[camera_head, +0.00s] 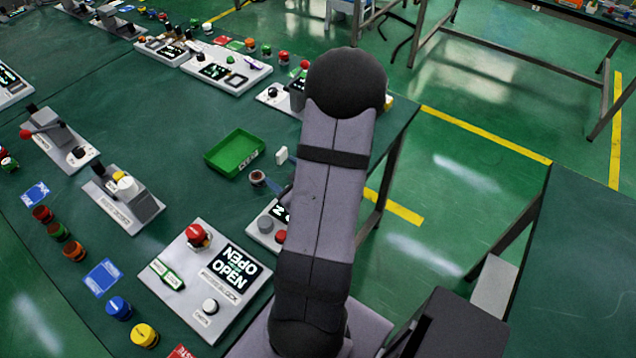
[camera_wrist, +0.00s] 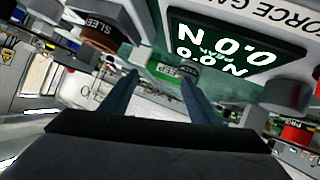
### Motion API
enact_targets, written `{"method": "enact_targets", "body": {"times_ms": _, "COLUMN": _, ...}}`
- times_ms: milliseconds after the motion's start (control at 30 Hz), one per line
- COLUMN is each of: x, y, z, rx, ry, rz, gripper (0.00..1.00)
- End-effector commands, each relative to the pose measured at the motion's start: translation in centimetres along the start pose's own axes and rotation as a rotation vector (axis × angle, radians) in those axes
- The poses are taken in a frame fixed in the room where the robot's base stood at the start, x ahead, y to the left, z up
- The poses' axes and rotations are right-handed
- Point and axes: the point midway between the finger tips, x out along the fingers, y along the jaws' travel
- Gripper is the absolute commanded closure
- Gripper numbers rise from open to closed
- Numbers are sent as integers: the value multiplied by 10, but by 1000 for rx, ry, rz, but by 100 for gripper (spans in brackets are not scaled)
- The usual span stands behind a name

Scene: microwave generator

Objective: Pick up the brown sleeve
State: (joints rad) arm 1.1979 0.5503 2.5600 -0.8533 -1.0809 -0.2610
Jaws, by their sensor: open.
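The brown sleeve (camera_head: 258,179) is a short dark-brown ring standing on the green table, just left of my arm in the head view. In the wrist view a brown round part with lettering that begins "SLEE" (camera_wrist: 99,38) shows at the upper left, outside and beyond the left finger; it looks like the same sleeve. My gripper (camera_wrist: 160,73) is open, its two blue-grey fingers apart with no sleeve between them. In the head view my arm hides most of the gripper; only a bluish finger part shows close to the right of the sleeve.
A force gauge with a lit display (camera_wrist: 220,45) lies close by at the right in the wrist view. A white panel reading OPEN (camera_head: 206,280) is in front. Bare table lies left of the sleeve.

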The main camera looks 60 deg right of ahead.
Motion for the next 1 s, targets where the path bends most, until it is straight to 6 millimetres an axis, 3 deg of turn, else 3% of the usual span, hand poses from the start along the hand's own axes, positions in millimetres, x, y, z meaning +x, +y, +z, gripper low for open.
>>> {"method": "enact_targets", "body": {"times_ms": 33, "x": -1, "y": 7, "z": 18, "rx": 30, "ry": 58, "rz": 30, "gripper": 44}}
{"method": "enact_targets", "body": {"times_ms": 300, "x": -50, "y": 44, "z": 36, "rx": 147, "ry": 389, "rz": 198, "gripper": 44}}
{"method": "enact_targets", "body": {"times_ms": 500, "x": -79, "y": 51, "z": 60, "rx": 282, "ry": 393, "rz": 263, "gripper": 44}}
{"method": "enact_targets", "body": {"times_ms": 767, "x": -88, "y": 49, "z": 75, "rx": 343, "ry": 384, "rz": 286, "gripper": 44}}
{"method": "enact_targets", "body": {"times_ms": 1000, "x": -79, "y": 50, "z": 74, "rx": 339, "ry": 383, "rz": 282, "gripper": 44}}
